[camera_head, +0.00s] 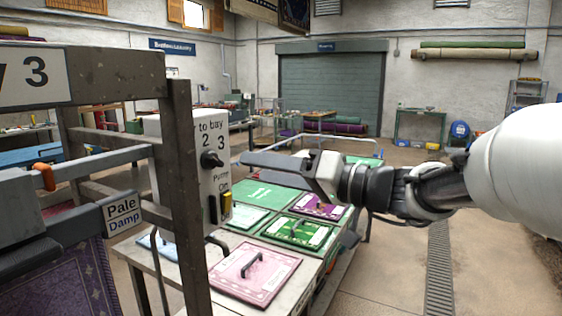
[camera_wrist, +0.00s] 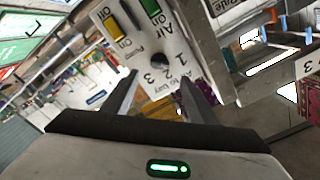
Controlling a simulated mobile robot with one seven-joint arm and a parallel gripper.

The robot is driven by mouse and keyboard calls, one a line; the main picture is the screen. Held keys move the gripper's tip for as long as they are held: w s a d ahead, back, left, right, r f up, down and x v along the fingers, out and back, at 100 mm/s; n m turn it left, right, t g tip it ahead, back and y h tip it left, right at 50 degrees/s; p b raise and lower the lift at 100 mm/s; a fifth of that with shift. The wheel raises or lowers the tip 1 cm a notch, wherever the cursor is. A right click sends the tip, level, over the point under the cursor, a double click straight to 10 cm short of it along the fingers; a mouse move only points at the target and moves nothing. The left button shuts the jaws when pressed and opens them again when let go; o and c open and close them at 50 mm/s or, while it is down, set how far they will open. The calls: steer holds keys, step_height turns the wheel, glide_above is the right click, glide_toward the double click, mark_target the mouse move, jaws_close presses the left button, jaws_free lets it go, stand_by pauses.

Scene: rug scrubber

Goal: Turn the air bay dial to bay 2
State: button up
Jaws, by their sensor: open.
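The air bay dial (camera_head: 212,158) is a dark knob on the upright white control panel (camera_head: 185,137), with the numbers 2 and 3 above it. In the wrist view the dial (camera_wrist: 158,61) shows with the numbers 1, 2 and 3 and the words "Air to bay", upside down. I cannot tell which number it points at. My gripper (camera_head: 246,158) is just right of the dial in the head view, its fingers towards the panel. In the wrist view my gripper (camera_wrist: 159,79) is open and empty, with the dial between and beyond the fingertips, apparently apart from them.
A yellow pump switch (camera_head: 226,205) sits below the dial on the panel. A dark metal frame (camera_head: 185,200) stands close in front at left. A bench below carries a pink board (camera_head: 250,285) with a handle and a green board (camera_head: 297,231). Open floor lies at right.

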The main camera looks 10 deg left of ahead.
mark_target(219, 162)
steer(key=x, duration=0.9)
steer(key=shift+w+a+p, duration=0.1)
steer(key=shift+a+p, duration=0.15)
steer(key=shift+p, duration=0.1)
steer(key=c, duration=1.1)
steer(key=shift+o, duration=0.2)
